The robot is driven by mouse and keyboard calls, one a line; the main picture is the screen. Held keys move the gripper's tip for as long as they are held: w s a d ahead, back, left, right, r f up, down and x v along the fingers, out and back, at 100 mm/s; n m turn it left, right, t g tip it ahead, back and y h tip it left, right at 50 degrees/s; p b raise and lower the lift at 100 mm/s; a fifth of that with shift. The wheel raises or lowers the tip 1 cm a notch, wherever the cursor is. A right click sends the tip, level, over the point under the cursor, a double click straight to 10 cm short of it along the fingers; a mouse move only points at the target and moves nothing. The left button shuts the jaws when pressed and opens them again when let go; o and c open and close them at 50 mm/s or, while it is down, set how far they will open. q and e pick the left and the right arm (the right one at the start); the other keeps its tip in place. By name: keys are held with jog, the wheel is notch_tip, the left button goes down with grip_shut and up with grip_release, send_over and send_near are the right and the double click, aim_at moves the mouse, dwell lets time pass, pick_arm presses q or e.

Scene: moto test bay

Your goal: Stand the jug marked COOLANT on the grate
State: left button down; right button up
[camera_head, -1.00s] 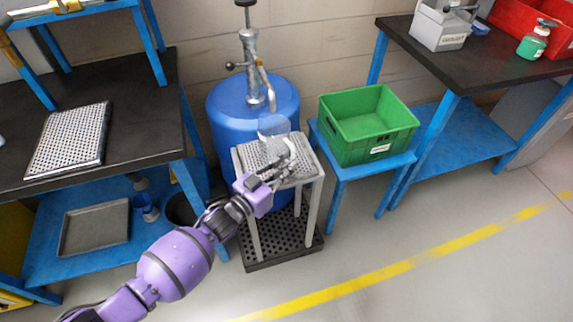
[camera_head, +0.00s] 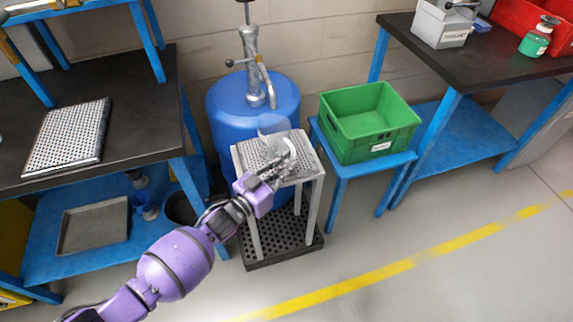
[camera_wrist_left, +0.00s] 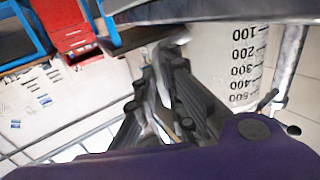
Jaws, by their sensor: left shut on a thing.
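A clear, see-through jug (camera_head: 272,126) with a white handle is at the grate (camera_head: 246,160), the perforated top of a small grey stand in front of the blue drum. My left gripper (camera_head: 279,169) is shut on the jug at its handle side. In the left wrist view the jug's pale wall (camera_wrist_left: 218,45) shows a black scale beside my gripper fingers (camera_wrist_left: 168,60). No COOLANT mark can be read. The jug looks roughly upright, but whether its base touches the grate is hidden. My right gripper is not in view.
The blue drum (camera_head: 228,105) with a pump stands right behind the stand. A green crate (camera_head: 360,140) sits on a blue stool to the right. A perforated plate (camera_head: 65,140) lies on the left bench (camera_head: 135,125). Open floor lies in front, crossed by a yellow line.

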pick_arm(q)
jog(key=c, duration=1.8)
grip_release()
jog(key=shift+o, duration=0.2)
jog(key=v, duration=1.2)
